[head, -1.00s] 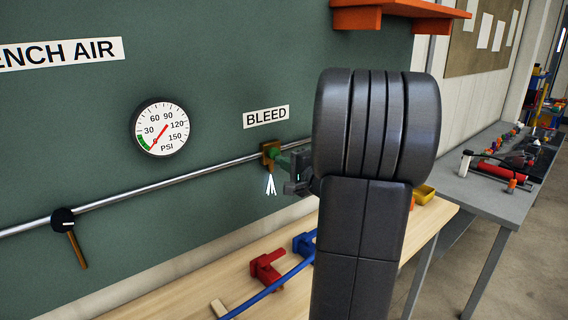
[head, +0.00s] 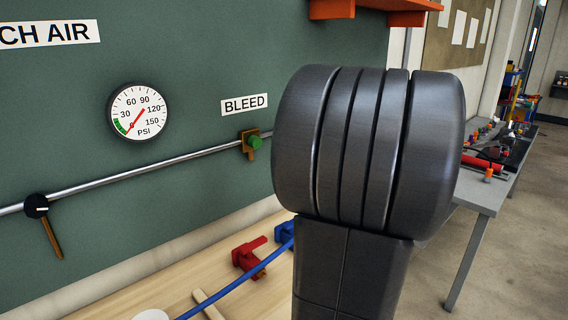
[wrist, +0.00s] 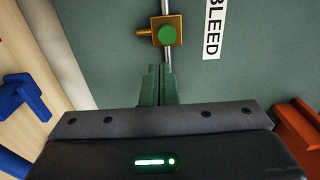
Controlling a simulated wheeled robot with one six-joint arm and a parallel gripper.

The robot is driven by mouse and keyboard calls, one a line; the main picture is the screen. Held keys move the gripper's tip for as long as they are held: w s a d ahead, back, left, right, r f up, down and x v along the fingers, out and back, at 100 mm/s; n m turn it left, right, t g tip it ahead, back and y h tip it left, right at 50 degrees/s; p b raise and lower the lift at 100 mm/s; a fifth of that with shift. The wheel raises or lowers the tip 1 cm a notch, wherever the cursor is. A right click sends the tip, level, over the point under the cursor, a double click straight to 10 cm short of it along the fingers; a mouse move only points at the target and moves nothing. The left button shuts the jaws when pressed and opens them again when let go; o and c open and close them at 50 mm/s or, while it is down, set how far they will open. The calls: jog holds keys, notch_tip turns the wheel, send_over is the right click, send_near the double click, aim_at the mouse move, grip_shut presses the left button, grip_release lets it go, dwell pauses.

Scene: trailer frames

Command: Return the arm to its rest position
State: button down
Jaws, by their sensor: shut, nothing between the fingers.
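My gripper (wrist: 159,86) shows in the wrist view as two green fingers pressed together, shut and empty. Just beyond the fingertips is the brass bleed valve with its green knob (wrist: 167,35), and the fingers appear apart from it. In the head view my own dark arm fills the centre right and hides the gripper. The bleed valve's green knob (head: 255,142) is in plain sight there, on the pipe under the BLEED label (head: 245,104).
A pressure gauge (head: 138,111) and a black-hubbed lever valve (head: 37,206) are on the green wall. An orange shelf (head: 375,10) juts out above my arm. Red (head: 249,258) and blue (head: 284,235) clamps lie on the wooden bench. A grey table (head: 480,190) stands right.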

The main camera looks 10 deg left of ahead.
jog(key=shift+s+d, duration=0.3)
jog(key=shift+d, duration=0.1)
jog(key=shift+a, duration=0.1)
